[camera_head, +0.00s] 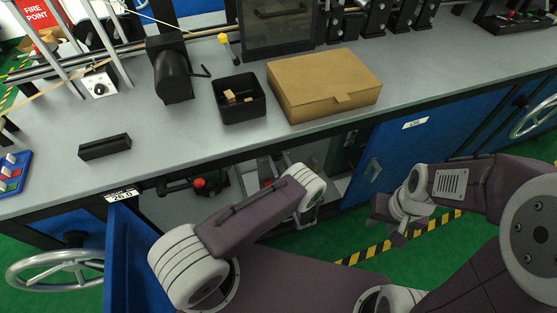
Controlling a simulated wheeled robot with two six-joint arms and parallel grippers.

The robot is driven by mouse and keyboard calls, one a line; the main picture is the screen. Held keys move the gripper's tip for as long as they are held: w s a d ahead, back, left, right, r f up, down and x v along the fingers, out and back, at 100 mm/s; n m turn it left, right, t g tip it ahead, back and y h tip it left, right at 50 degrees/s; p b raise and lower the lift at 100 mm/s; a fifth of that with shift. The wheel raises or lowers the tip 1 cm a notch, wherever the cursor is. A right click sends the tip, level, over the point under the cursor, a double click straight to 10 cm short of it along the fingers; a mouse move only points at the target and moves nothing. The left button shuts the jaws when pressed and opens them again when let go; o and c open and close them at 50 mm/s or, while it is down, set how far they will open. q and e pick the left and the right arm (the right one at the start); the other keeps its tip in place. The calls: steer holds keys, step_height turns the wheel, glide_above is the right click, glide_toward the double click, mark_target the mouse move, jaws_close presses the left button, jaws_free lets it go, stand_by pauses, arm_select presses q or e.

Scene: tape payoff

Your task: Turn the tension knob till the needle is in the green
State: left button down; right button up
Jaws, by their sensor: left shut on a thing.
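A small white box with a dark round knob (99,89) stands on the grey bench at the upper left, under a slanted metal frame. I cannot make out a needle or a green band. My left gripper (308,217) is low in front of the open cabinet, far to the right of the knob and below the bench top. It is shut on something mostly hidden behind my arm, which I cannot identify. My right gripper (388,222) is further right, above the floor in front of the blue doors. Its fingers look apart and empty.
On the bench (190,130) stand a black motor-like unit (173,75), a black bin (239,98) with small blocks, a cardboard box (323,84) and a black block (104,147). A blue door (128,262) juts out at the lower left. The bench's front left is mostly clear.

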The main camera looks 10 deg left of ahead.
arm_select(q)
steer(key=m+b, duration=0.1)
steer(key=m, duration=0.3)
steer(key=shift+f, duration=0.1)
steer(key=shift+m+b, duration=0.5)
steer(key=shift+m, duration=1.7)
steer(key=c, duration=0.9)
jaws_free()
steer(key=shift+o, duration=0.2)
steer(key=shift+s, duration=0.1)
